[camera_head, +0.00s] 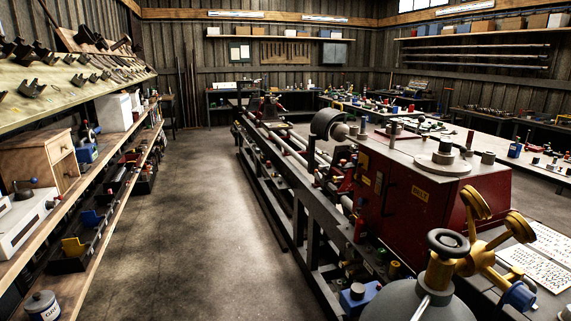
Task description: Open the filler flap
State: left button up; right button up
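The red lathe headstock (405,205) stands at the right of the head view, with a pale grey top. A round grey plate with a raised middle (443,164) lies on that top. I cannot make out a filler flap for certain, nor tell whether this plate is one. Neither my left nor my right gripper shows in this view.
The lathe's dark bed frame (268,190) runs away from the headstock. A yellow branched part (477,262) and a grey domed body with a dark knob (418,300) stand at front right. Loaded shelves (105,175) line the left. The concrete aisle (195,210) is clear.

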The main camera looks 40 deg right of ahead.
aim_at(363, 159)
jog(key=i+j+z, duration=0.2)
jog(key=i, duration=0.35)
jog(key=i+j+z, duration=0.2)
jog(key=i, duration=0.3)
jog(key=l, duration=0.1)
